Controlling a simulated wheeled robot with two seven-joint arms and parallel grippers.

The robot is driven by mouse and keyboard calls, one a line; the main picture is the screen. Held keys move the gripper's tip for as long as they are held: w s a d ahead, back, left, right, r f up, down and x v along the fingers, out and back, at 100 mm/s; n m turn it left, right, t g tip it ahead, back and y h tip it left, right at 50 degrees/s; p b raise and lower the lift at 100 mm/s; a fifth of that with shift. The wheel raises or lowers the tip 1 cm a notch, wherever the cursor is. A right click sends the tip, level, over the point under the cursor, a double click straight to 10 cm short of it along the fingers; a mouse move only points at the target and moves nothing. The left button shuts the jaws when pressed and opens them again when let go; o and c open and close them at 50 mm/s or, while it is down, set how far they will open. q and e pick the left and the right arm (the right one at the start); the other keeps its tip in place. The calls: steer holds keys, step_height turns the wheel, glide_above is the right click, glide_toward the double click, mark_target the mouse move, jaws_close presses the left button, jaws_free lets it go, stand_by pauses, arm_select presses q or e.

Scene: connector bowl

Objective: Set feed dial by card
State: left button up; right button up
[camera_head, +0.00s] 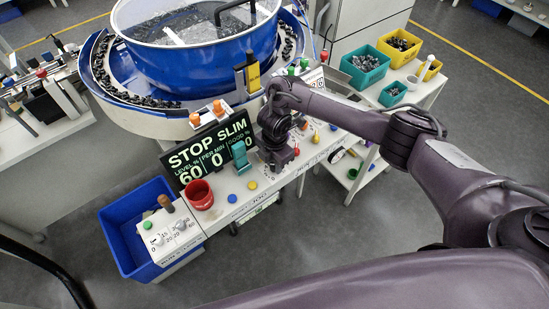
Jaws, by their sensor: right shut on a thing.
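My right arm reaches in from the right. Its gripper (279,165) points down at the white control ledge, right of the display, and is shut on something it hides. The black display (206,150) reads "STOP SLIM" with 60, 0 and 0 below. A small control box (172,232) at the ledge's left end has a green button, a brown-topped post and small dials with printed numbers. White cards or labels with orange clips (209,113) stand above the display; another with a green clip (312,76) is farther right. Their print is too small to read. My left gripper is not in view.
A blue bowl feeder (200,62) with dark parts on its track stands behind. A red cup (199,195) and yellow and blue buttons sit on the ledge. A blue bin (125,228) is at left. Teal (364,66) and yellow bins (398,46) stand at right.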

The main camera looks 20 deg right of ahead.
steer(key=m+p, duration=0.1)
steer(key=m, duration=0.1)
steer(key=m+p, duration=0.2)
steer(key=shift+r+m, duration=0.2)
steer(key=shift+m, duration=0.1)
steer(key=m+p, duration=0.2)
steer(key=m, duration=0.1)
steer(key=shift+m+p, duration=0.3)
steer(key=m, duration=0.2)
steer(key=shift+f+m+p, duration=0.15)
steer(key=shift+m+p, duration=0.15)
steer(key=shift+m, duration=2.1)
steer(key=o, duration=1)
